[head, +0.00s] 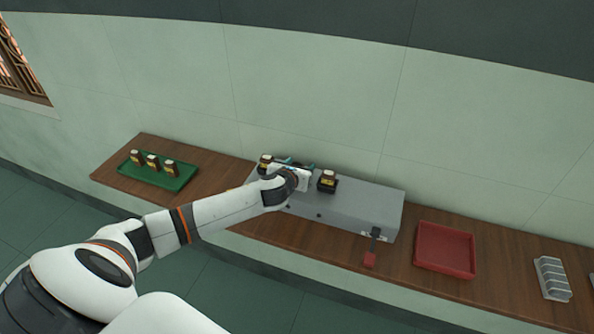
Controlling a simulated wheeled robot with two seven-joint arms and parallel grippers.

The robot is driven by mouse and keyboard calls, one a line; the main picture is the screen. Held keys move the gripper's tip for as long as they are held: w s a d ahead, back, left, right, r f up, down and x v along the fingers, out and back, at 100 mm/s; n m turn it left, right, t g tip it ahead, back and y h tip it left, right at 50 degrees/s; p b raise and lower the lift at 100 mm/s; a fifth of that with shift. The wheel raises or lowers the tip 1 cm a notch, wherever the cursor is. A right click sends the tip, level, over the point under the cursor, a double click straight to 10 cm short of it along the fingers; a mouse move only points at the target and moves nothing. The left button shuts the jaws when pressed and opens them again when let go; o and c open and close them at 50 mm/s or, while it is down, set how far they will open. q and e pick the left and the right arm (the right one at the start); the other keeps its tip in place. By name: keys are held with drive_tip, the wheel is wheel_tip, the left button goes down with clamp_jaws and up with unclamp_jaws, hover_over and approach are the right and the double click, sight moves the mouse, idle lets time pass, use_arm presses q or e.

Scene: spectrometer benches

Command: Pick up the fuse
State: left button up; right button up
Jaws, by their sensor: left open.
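Small dark blocks with pale tops, which look like the fuses, show in the head view. Several are in sight: one (327,180) stands at the middle of the grey instrument box's top (365,203), and another (266,161) stands near its left end. Three more, one of them the middle block (152,161), stand in a row on the green tray (176,184). My left gripper (296,163) is open over the left half of the box, between the two blocks there. My own wrist hides what lies directly below it. My right gripper is out of view.
A red tray (445,262), which looks empty, lies to the right on the wooden bench (400,272), with a grey slotted rack (552,278) beyond. The pale wall stands close behind.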

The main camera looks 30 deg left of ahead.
use_arm(q)
drive_tip(key=shift+s, duration=0.1)
drive_tip(key=c, duration=1.1)
